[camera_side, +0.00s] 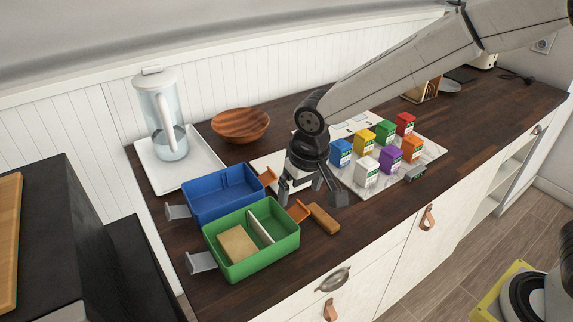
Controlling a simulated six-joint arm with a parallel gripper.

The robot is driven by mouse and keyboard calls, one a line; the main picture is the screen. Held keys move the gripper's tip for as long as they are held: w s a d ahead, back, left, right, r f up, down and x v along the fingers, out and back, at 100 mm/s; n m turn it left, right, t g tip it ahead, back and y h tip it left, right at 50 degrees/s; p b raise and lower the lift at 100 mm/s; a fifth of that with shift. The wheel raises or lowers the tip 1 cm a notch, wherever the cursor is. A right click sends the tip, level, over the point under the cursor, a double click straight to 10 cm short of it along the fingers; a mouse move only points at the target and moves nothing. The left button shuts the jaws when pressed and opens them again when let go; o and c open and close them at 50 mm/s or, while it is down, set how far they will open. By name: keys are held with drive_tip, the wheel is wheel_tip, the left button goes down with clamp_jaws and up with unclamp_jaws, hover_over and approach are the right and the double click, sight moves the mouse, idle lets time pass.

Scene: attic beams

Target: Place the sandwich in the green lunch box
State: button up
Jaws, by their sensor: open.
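The green lunch box (270,257) stands open at the counter's front left, with a white divider (260,228) across it. A tan slab that looks like the sandwich (237,245) lies in its left compartment. The compartment right of the divider looks empty. My gripper (311,191) is open, pointing down, above and to the right of the box, apart from the slab. Nothing shows between its fingers. A brown oblong block (323,219) lies on the counter just below the gripper; I cannot tell what it is.
A blue lunch box (222,193) stands open directly behind the green one. Several coloured cartons (366,170) stand on a pale sheet to the right. A wooden bowl (240,124) and a pitcher (160,115) on a white tray (205,163) are behind.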

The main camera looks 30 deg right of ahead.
drive_tip(key=s+d+f, duration=0.3)
drive_tip(key=s+d, duration=1)
drive_tip(key=d, duration=0.4)
drive_tip(key=shift+t, duration=0.3)
